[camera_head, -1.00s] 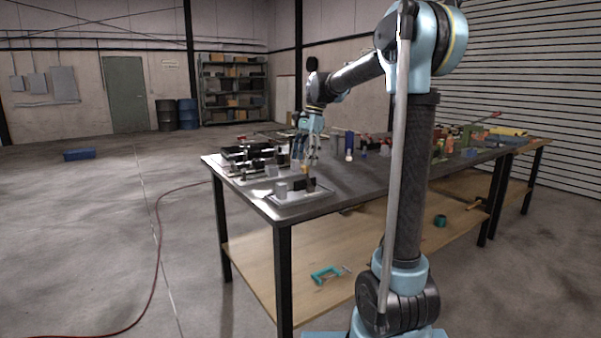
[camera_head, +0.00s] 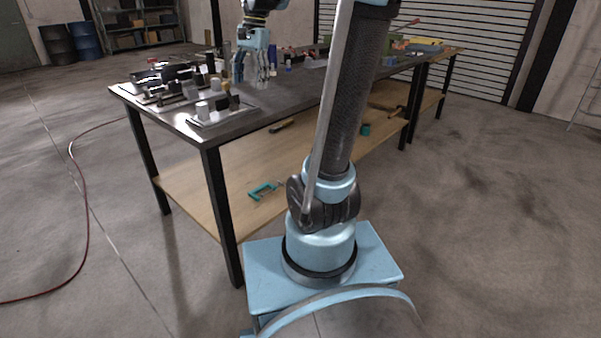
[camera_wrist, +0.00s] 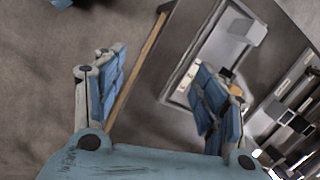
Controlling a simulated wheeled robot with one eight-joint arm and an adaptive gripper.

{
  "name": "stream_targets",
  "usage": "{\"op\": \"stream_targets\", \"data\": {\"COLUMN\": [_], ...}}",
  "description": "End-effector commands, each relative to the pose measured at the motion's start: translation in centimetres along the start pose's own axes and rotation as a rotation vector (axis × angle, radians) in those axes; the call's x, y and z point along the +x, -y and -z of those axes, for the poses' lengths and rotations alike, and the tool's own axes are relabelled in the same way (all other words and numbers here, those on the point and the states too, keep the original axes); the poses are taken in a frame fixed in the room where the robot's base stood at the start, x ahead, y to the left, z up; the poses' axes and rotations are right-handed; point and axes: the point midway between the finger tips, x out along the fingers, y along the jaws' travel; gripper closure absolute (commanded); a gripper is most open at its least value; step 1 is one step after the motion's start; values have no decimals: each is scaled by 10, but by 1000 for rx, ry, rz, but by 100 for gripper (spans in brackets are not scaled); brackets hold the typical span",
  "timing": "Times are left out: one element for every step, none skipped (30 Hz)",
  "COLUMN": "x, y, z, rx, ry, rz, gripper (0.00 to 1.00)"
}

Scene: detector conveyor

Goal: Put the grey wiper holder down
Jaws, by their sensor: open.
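My gripper (camera_head: 254,80) is open and empty above the workbench, right of and beyond a pale tray (camera_head: 205,123) at the bench's near corner. In the wrist view, its two blue-padded fingers (camera_wrist: 160,100) stand wide apart with nothing between them. The tray's rim (camera_wrist: 180,93) shows there behind the right finger. A light grey block (camera_head: 202,110) and dark pieces (camera_head: 222,104) stand on the tray; a grey block also shows in the wrist view (camera_wrist: 248,30). I cannot tell for sure which piece is the grey wiper holder. The right finger hides part of the tray.
The dark bench top (camera_head: 290,95) has free room right of the tray. Black and metal fixtures (camera_head: 165,78) stand left of it, and several small items line its far side. A teal clamp (camera_head: 264,189) lies on the wooden lower shelf (camera_head: 225,175).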

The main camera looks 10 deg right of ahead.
Motion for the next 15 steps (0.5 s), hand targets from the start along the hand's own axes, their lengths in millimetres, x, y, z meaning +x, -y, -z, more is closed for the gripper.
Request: {"op": "stream_targets", "data": {"x": [8, 12, 17, 22, 27, 34, 39, 45, 53, 59, 65, 73, 80, 87, 96], "y": [-19, -28, -41, -50, -60, -72, -81, -90, -102, -111, -119, -131, -139, -148, -159], "z": [-6, -8, -11, -14, -17, -20, -22, -25, -29, -32, -34, -37, -40, -43, -46], "rx": [-34, -57, -88, -111, -135, -166, -189, -212, -243, -267, -290, -321, -344, -368, -399], "ry": [-15, -23, -35, -43, -52, -65, -74, -82, -93, -102, -112, -124, -132, -141, -152], "rz": [2, 4, 6, 6, 6, 6, 6, 5, 4, 2, 0, -2, -5, -7, -11], "gripper": [35, 35, 35, 35, 35, 35, 35, 35, 35, 35, 35, 35, 35, 35, 35]}}
